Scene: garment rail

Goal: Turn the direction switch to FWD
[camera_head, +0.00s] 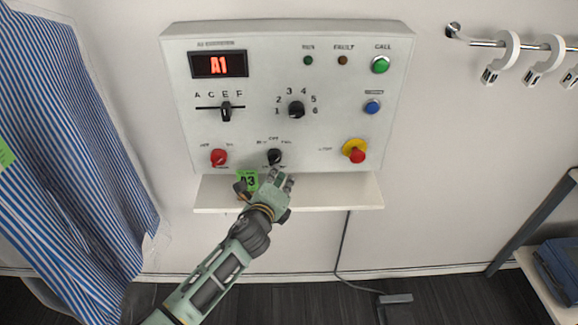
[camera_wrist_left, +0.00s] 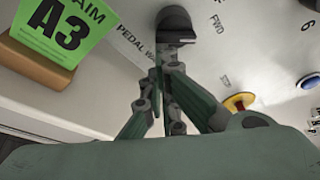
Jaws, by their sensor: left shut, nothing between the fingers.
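The direction switch (camera_head: 274,156) is a black rotary knob low in the middle of the white control panel. Small labels stand above it; FWD is at its right. I cannot tell for sure which label it points at. My left gripper (camera_head: 280,177) is shut and empty, just below the knob in the head view. In the left wrist view, the knob (camera_wrist_left: 174,24) sits right beyond the shut fingers (camera_wrist_left: 168,72), with FWD printed to its right. I cannot tell whether the fingertips touch it. My right gripper is out of view.
A shelf (camera_head: 335,192) juts out under the panel, holding a green A3 tag (camera_head: 248,180). A red knob (camera_head: 218,157) is left of the switch; a red-and-yellow stop button (camera_head: 355,151) is right. A striped garment (camera_head: 70,150) hangs left, a rail (camera_head: 487,43) upper right.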

